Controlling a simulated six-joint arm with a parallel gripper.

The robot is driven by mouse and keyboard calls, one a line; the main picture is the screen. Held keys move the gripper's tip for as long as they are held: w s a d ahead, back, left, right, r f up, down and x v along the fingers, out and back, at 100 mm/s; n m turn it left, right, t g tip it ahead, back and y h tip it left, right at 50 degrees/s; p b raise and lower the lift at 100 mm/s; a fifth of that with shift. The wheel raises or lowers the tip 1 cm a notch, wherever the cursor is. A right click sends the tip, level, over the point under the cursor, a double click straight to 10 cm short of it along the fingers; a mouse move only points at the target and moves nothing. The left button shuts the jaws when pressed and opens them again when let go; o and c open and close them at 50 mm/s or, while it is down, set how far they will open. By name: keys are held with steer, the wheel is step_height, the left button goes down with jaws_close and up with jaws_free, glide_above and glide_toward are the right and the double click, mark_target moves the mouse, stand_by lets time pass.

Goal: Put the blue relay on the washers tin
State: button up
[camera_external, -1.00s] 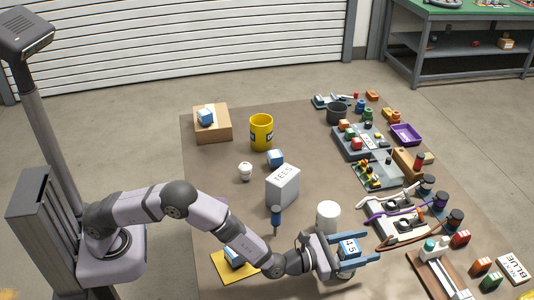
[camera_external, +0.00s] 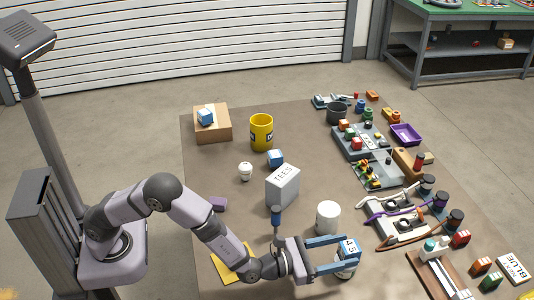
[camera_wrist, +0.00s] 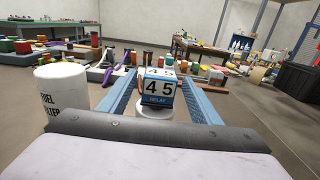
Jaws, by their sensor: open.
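A blue and white relay (camera_external: 348,246) marked 45 stands upright on a pale round tin (camera_external: 345,270) at the front of the mat. In the wrist view the relay (camera_wrist: 158,90) rests on the tin's top (camera_wrist: 155,110), and "RELAY" is readable on it. The tin's own label cannot be read. My gripper (camera_external: 357,251) is open, with its blue fingers on either side of the relay; gaps show on both sides in the wrist view. Other blue relays stand on a cardboard box (camera_external: 222,132) and near the yellow mug (camera_external: 262,136).
A white filter canister (camera_external: 328,218) stands close behind my gripper, at left in the wrist view. My arm crosses a yellow pad (camera_external: 234,266). Several parts crowd the mat's right side.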

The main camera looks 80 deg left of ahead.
mark_target(341, 249)
steer(key=shift+s+b, duration=0.55)
steer(key=shift+s, duration=2.3)
steer(key=shift+a+r+m+p, duration=0.1)
steer(key=shift+r+m+p, duration=0.2)
steer(key=shift+r+p, duration=0.15)
steer(key=s+a+r+m+g+p, duration=0.6)
steer(key=s+m+p, duration=0.4)
steer(key=s+m, duration=0.1)
steer(key=s+a+r+m+g+p, duration=0.6)
steer(key=s+m+p, duration=0.4)
steer(key=s+m, duration=0.2)
steer(key=s+a+r+m+g+p, duration=0.6)
steer(key=s+a+m+p, duration=0.2)
steer(key=s+m+p, duration=0.3)
steer(key=shift+s+a+r+m, duration=0.15)
steer(key=shift+s+r+m, duration=0.1)
steer(key=shift+s+m, duration=0.6)
